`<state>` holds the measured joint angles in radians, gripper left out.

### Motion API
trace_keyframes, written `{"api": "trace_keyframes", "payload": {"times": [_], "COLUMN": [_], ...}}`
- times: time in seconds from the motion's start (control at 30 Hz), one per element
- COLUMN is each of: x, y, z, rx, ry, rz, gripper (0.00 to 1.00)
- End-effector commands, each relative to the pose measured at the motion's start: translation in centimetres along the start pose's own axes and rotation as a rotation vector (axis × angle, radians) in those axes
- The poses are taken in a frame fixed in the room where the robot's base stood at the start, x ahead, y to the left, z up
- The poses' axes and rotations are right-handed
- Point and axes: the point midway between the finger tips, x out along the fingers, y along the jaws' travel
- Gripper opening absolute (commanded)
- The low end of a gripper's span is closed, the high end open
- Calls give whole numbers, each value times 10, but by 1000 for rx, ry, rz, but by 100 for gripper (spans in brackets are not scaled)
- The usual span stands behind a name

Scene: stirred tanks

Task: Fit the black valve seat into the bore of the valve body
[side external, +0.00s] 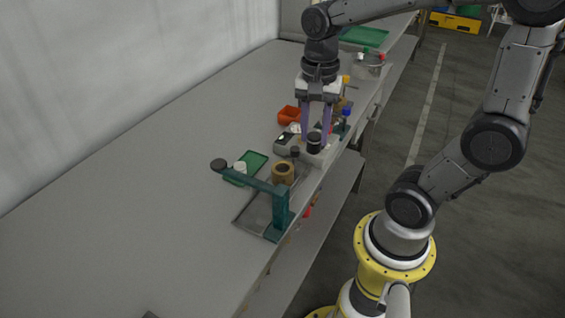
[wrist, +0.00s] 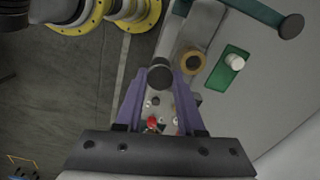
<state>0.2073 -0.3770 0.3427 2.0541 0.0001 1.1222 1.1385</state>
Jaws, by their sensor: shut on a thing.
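My gripper (side external: 315,136) has two purple fingers and points down. It is shut on the black valve seat (side external: 314,145), a short dark cylinder. In the wrist view the valve seat (wrist: 160,76) shows between the fingertips. It is above a pale block (side external: 325,158); I cannot tell whether it touches it. A tan ring-shaped part with a round hole (side external: 283,166), which looks like the valve body, sits on the grey base of a teal stand, left of and nearer than my gripper. It also shows in the wrist view (wrist: 184,62).
The teal stand (side external: 279,207) has an arm with a dark knob reaching left. A green tray (side external: 256,160) with a white cup (side external: 239,167) is beside it. The bench's left side is clear.

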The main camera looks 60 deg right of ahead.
Motion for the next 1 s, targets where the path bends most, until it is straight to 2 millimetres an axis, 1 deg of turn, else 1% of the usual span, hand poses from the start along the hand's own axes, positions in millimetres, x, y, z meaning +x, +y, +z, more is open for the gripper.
{"api": "trace_keyframes", "payload": {"times": [0.03, 0.1, 0.2, 0.3, 0.4, 0.47, 0.57, 0.83, 1.0], "x": [-6, -12, -18, -24, -26, -25, -16, 12, 41], "y": [11, 25, 41, 51, 52, 46, 28, -28, -51], "z": [6, 14, 24, 30, 31, 29, 22, -1, -11], "rx": [-5, -10, -19, -28, -34, -36, -37, -37, -37], "ry": [3, 3, 3, 2, 0, -1, -3, -2, -2], "rz": [-6, -6, -6, -4, 0, 3, 6, 5, 4], "gripper": [0, 0, 0, 0, 0, 0, 0, 0, 0]}}
